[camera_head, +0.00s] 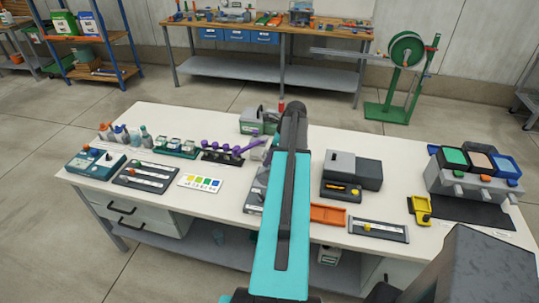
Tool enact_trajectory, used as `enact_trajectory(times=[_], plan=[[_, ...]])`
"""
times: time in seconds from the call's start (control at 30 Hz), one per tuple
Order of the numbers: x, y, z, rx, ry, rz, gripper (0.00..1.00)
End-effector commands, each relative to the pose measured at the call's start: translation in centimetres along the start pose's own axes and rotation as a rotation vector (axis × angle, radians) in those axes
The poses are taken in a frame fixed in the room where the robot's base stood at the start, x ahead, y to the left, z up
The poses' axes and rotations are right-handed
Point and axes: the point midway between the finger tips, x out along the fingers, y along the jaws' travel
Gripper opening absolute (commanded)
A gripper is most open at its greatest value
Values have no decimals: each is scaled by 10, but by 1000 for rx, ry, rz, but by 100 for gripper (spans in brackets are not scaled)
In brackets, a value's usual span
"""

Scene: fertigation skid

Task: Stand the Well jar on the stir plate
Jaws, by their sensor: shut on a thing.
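My arm rises through the middle of the picture, a turquoise link with a dark grey link above it. My gripper is not clearly visible; the arm hides it and whatever it may hold. Several small jars with pale labels stand in a green rack (176,147) at the left of the bench. I cannot tell whether the Well jar is among them, as the labels are too small to read.
The white bench (390,160) also holds a rack of purple-topped items (222,153), a colour card (201,182), a dark grey instrument (352,176), an orange tray (328,214), a yellow device (420,208) and a block with coloured lids (476,172). Free bench lies right of the dark instrument.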

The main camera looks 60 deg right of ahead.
Motion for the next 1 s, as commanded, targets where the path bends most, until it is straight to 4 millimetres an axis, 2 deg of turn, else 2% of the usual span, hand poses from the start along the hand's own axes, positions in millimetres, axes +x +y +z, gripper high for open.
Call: enact_trajectory(times=[1.0], plan=[[60,0,-24,0,0,0,14]])
